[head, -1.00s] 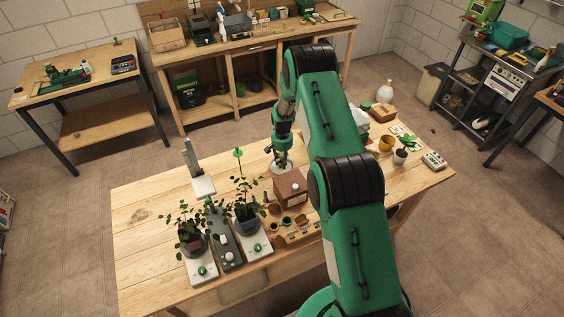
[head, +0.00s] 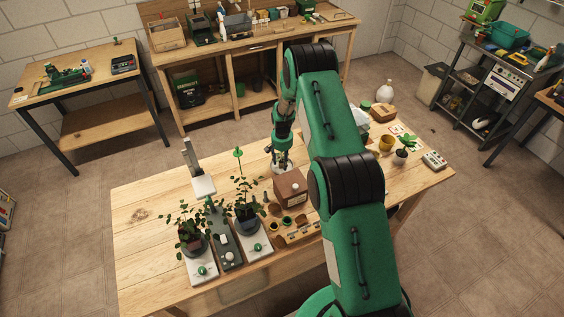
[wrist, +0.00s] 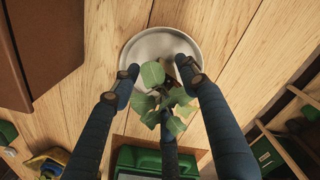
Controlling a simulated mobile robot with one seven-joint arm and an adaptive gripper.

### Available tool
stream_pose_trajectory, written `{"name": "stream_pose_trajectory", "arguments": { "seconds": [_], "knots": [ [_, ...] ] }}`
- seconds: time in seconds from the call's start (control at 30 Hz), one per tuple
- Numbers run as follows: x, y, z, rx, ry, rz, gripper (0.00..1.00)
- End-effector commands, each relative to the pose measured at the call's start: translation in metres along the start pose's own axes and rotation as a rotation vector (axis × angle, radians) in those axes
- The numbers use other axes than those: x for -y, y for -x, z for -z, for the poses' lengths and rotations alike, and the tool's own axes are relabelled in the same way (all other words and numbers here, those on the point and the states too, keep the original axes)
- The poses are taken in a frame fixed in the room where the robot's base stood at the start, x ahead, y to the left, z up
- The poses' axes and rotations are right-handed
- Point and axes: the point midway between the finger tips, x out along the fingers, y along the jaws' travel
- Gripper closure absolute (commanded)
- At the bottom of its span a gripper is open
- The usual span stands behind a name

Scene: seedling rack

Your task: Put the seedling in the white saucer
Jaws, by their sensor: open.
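The white saucer (wrist: 145,45) lies on the wooden table beyond my fingertips in the wrist view. In the head view, the saucer (head: 284,169) is partly covered by my gripper (head: 281,160). The seedling's green leaves (wrist: 152,74) show between my fingers in the wrist view, overlapping the near part of the saucer. Its lower part is hidden beneath the leaves, and I cannot tell whether it touches the saucer. My gripper (wrist: 158,77) is open, its fingers spread around the leaves.
A brown box (head: 290,188) stands close to the saucer. Potted plants on white bases (head: 258,248) stand at the table's left front.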

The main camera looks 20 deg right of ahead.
Motion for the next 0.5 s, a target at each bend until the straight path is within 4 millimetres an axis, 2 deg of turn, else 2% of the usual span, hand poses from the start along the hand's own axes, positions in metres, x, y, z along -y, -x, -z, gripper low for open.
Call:
{"name": "stream_pose_trajectory", "arguments": {
  "seconds": [0.27,0.5],
  "knots": [
    [0.0,0.027,0.001,-0.003,0.0,0.001,0.56],
    [0.0,0.061,0.001,-0.003,0.0,0.001,0.56]
  ]
}}
